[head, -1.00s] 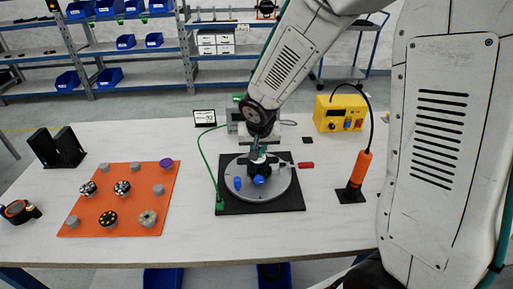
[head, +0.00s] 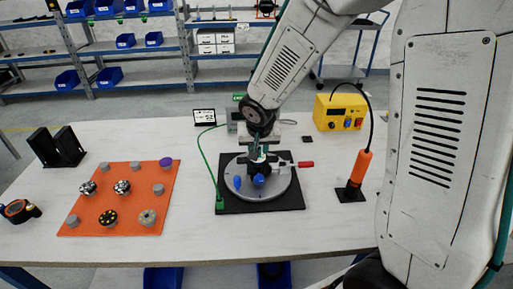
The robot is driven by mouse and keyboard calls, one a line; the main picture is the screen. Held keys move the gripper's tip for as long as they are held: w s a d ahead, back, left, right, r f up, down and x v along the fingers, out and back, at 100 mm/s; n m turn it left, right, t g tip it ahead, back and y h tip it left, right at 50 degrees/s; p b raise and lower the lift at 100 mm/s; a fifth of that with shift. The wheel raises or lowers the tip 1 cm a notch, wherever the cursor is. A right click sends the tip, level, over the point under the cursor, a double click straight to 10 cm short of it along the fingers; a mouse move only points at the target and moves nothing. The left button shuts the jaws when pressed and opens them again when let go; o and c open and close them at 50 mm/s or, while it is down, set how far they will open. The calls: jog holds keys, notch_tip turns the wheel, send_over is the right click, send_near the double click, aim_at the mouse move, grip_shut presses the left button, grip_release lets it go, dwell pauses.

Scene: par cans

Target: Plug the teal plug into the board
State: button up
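My gripper (head: 258,157) points down over a round grey plate (head: 279,187) on a black square base in the middle of the table. Its fingertips are small and dark here, close to a dark clamp with blue knobs (head: 259,180), and I cannot tell if they are open or shut or touch it. I cannot make out a teal plug in this view. The orange board (head: 128,228) lies flat to the left. Several grey round pieces stand on it, some with patterned tops, and one has a purple top (head: 166,162).
A green cable (head: 206,165) runs to the black base's left corner. A red-handled tool (head: 304,164) extends right of the plate. An orange soldering iron (head: 359,170) stands farther right, before a yellow box (head: 340,112). Black brackets (head: 57,150) stand at left. The front table strip is clear.

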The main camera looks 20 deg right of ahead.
jog(key=o, duration=0.4)
jog(key=v, duration=0.7)
jog(key=shift+r, duration=0.35)
jog(key=shift+s+a, duration=0.1)
jog(key=shift+s, duration=0.05)
